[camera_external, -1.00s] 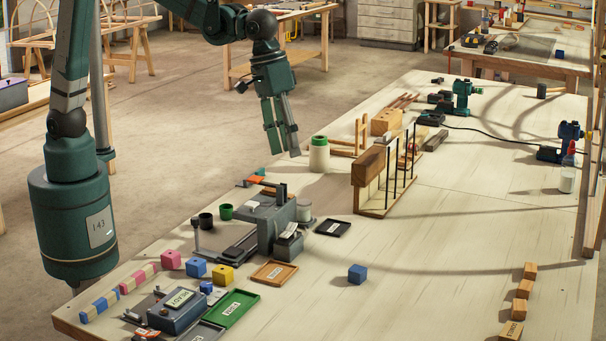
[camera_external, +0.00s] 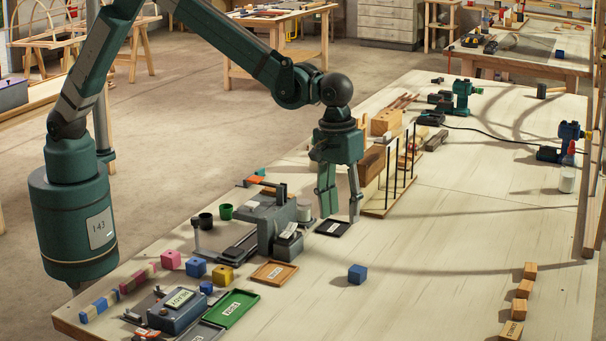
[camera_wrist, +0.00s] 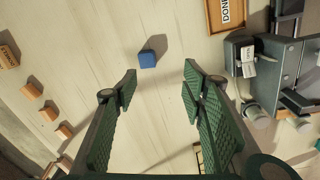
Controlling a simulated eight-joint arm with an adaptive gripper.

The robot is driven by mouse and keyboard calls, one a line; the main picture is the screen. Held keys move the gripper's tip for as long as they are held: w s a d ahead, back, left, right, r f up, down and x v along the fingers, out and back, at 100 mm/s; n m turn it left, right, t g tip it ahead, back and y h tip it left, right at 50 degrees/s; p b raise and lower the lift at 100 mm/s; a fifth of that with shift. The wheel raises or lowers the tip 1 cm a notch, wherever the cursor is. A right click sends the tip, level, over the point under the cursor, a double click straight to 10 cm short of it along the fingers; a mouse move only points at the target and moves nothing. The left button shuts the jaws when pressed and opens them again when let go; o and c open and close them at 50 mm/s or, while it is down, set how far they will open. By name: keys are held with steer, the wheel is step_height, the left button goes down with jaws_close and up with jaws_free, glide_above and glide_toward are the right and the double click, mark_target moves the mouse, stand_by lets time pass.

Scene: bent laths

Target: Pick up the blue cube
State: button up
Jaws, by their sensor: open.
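A blue cube (camera_external: 357,273) lies alone on the open middle of the wooden table. It also shows in the wrist view (camera_wrist: 148,58), beyond my fingertips and roughly between their lines. My gripper (camera_external: 340,215) is open and empty, pointing down over the table near the small black tray, behind the cube in the outside view. Both green fingers (camera_wrist: 160,82) show spread apart in the wrist view. A second blue cube (camera_external: 196,267) sits at the left between a pink cube (camera_external: 171,259) and a yellow cube (camera_external: 222,275).
A grey machine (camera_external: 272,225) and a wooden tray (camera_external: 274,273) stand left of the lone cube. Several wooden blocks (camera_external: 524,288) line the right side. The table around the lone cube is clear.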

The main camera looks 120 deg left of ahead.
steer(key=n, duration=0.2)
glide_above(357, 269)
steer(key=shift+g, duration=0.4)
steer(key=f, duration=0.8)
steer(key=shift+a+f, duration=0.2)
steer(key=shift+f, duration=0.2)
steer(key=shift+s, duration=0.1)
steer(key=shift+f, duration=1.25)
steer(key=shift+f, duration=2.6)
steer(key=c, duration=0.9)
